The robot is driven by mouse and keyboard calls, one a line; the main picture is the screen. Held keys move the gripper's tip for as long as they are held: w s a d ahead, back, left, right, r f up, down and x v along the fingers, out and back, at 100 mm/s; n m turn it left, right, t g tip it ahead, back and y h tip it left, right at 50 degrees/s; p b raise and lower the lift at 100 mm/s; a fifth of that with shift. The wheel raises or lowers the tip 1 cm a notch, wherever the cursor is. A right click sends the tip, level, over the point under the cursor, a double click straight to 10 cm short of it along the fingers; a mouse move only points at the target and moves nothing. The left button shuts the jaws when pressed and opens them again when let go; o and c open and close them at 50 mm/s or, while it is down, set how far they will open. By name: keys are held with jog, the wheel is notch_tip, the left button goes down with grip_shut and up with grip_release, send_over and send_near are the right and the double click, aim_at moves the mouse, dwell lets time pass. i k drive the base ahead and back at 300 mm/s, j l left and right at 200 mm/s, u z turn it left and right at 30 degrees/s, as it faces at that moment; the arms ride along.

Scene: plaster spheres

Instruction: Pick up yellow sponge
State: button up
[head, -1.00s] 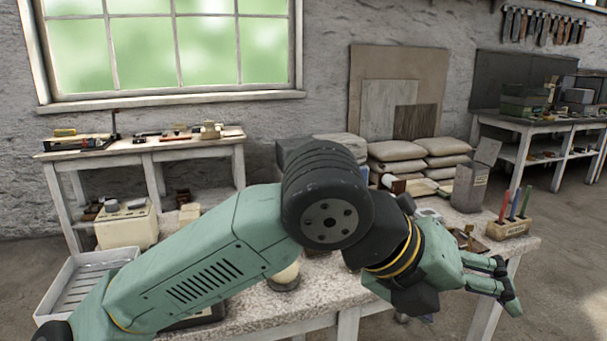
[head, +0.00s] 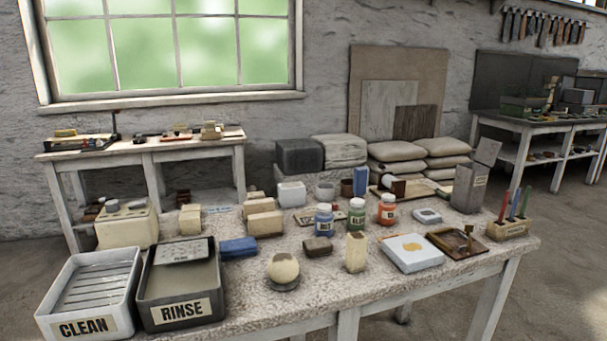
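No clearly yellow sponge stands out in the head view. A pale yellow upright block (head: 356,253) with a dark patch on top stands near the front of the speckled table (head: 310,297); I cannot tell whether it is the sponge. Tan blocks (head: 265,224) lie further back on the table, left of the jars. My gripper and arm are not in view.
A grey RINSE tray (head: 180,313) and a white CLEAN tray (head: 84,327) are at the left. A cream sphere (head: 283,267) sits on a small dish. A blue jar (head: 324,219), green jar (head: 356,217) and red jar (head: 387,210) stand mid-table.

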aim_at(314, 248)
jog(key=i+z, duration=0.25)
jog(key=i+j+z, duration=0.1)
jog(key=z, duration=0.2)
jog(key=i, duration=0.6)
